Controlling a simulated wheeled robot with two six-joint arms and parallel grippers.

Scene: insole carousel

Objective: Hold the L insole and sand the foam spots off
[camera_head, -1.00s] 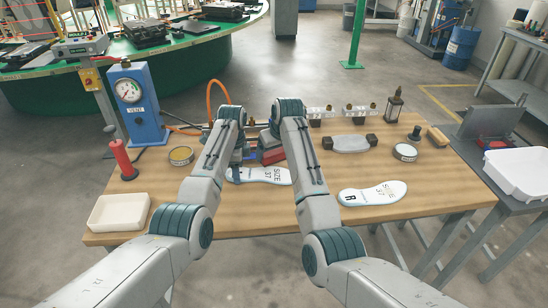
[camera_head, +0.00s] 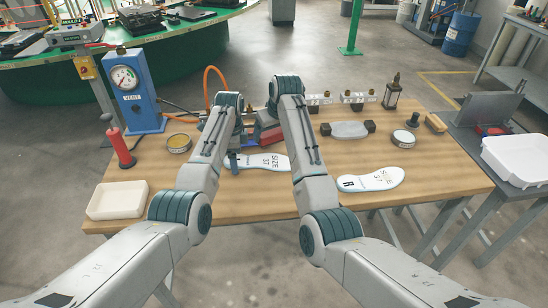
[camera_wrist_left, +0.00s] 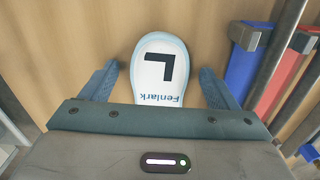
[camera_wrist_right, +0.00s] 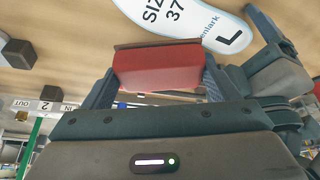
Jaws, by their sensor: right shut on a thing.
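The white L insole (camera_head: 262,162) lies flat on the wooden bench, its printed size toward the right. Its heel, marked L, shows in the left wrist view (camera_wrist_left: 163,70). My left gripper (camera_wrist_left: 158,85) is open around the heel, with a gap on both sides. In the head view my left gripper (camera_head: 233,160) is at the insole's left end. My right gripper (camera_wrist_right: 158,85) is shut on a red block (camera_wrist_right: 158,68), held just behind the insole; the block also shows in the head view (camera_head: 268,135). I cannot make out foam spots.
The R insole (camera_head: 370,179) lies to the right on the bench (camera_head: 285,204). A white tray (camera_head: 117,200), a red pump (camera_head: 119,148) and a round tin (camera_head: 179,143) stand at left.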

